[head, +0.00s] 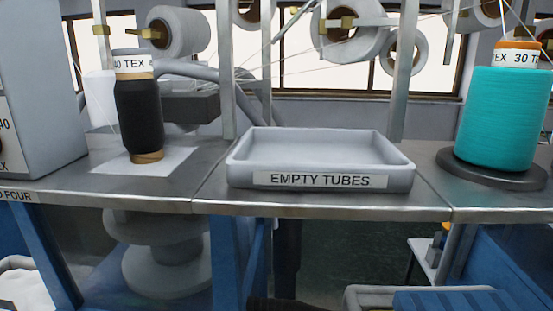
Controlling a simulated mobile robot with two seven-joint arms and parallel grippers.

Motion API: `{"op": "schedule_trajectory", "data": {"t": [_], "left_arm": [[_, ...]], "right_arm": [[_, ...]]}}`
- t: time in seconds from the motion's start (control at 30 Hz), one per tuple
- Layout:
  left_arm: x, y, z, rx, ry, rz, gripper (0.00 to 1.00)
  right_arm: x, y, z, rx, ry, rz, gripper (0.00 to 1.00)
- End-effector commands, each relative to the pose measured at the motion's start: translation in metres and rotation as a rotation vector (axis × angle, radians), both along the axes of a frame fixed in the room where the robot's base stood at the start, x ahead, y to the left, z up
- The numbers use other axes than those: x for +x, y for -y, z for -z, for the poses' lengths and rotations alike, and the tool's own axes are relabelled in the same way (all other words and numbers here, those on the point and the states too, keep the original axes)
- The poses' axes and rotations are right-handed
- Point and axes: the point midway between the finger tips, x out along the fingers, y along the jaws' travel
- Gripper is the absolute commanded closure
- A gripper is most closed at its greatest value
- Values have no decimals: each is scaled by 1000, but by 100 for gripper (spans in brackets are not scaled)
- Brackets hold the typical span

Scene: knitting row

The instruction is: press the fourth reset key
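No reset key can be made out in the head view. A label ending in "FOUR" (16,196) is on the front edge of the metal shelf (330,206) at the far left, cut off by the picture edge. A grey cabinet (45,80) stands above it, with part of a "40 TEX" plate and a dark round part at the left edge. Neither of my grippers is in view.
A grey "EMPTY TUBES" tray (320,179) stands empty mid-shelf. A black yarn cone (140,115) stands on a white sheet (178,160) to its left. A teal cone (500,118) stands on a dark disc (490,172) at right. Metal uprights (405,70) rise behind.

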Motion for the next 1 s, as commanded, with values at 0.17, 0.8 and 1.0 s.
{"op": "schedule_trajectory", "data": {"t": [0.17, 0.8, 1.0], "left_arm": [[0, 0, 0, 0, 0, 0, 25], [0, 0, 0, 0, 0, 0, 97], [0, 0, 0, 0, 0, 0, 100]], "right_arm": [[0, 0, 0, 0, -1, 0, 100], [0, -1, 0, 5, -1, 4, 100], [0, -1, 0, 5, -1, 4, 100]]}}
